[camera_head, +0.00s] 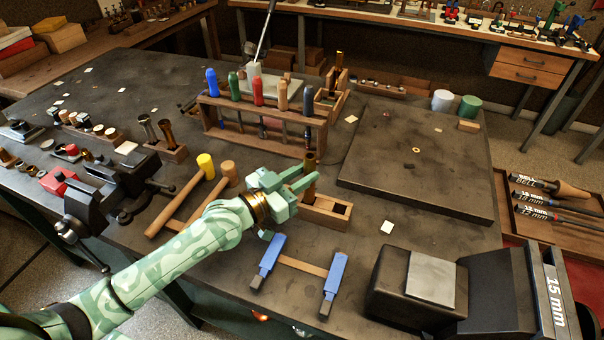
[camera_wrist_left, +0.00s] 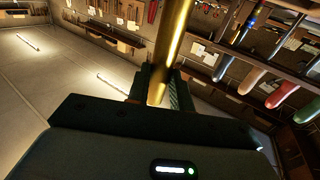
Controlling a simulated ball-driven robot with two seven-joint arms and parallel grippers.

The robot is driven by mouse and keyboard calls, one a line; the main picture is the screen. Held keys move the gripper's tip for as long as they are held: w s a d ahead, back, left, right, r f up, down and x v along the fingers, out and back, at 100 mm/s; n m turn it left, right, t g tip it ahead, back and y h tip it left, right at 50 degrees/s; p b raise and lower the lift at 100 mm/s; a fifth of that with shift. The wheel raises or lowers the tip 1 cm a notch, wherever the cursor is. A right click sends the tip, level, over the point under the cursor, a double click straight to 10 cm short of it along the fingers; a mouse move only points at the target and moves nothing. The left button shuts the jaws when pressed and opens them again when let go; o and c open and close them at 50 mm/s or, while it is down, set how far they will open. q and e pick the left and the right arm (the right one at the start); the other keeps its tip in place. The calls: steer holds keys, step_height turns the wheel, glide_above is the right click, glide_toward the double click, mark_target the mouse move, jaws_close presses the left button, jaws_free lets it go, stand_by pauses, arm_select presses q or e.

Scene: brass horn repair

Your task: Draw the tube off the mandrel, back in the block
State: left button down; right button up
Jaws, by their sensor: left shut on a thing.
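My left gripper (camera_head: 290,187) is shut on the brass tube (camera_head: 310,163) near the middle of the bench. The tube is roughly upright, its upper end showing above the fingers. In the left wrist view the tube (camera_wrist_left: 173,48) runs up between the fingers (camera_wrist_left: 162,92) and out of the frame. The wooden block (camera_head: 328,211) is directly below, with an open slot at its right end. The tube's lower end is at the block's left end; I cannot tell how deep it sits. A dark part marked 15 mm (camera_head: 552,300) is at lower right. My right gripper is not in view.
A screwdriver rack (camera_head: 265,122) stands close behind the gripper. Mallets (camera_head: 187,195) and a vise (camera_head: 100,195) are to the left. A blue-ended tool (camera_head: 297,264) lies in front. A flat dark plate (camera_head: 420,160) is at right, beside a tray of labelled mandrels (camera_head: 545,205).

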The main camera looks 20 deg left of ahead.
arm_select(q)
steer(key=shift+f+b, duration=0.9)
steer(key=shift+f, duration=0.3)
steer(key=shift+r, duration=0.2)
steer(key=shift+r+p, duration=1.4)
steer(key=shift+p, duration=0.3)
steer(key=shift+p, duration=0.4)
steer(key=shift+f+b, duration=1.15)
steer(key=shift+f, duration=0.5)
steer(key=c, duration=1.2)
jaws_free()
steer(key=shift+o, duration=0.2)
steer(key=shift+s, duration=0.1)
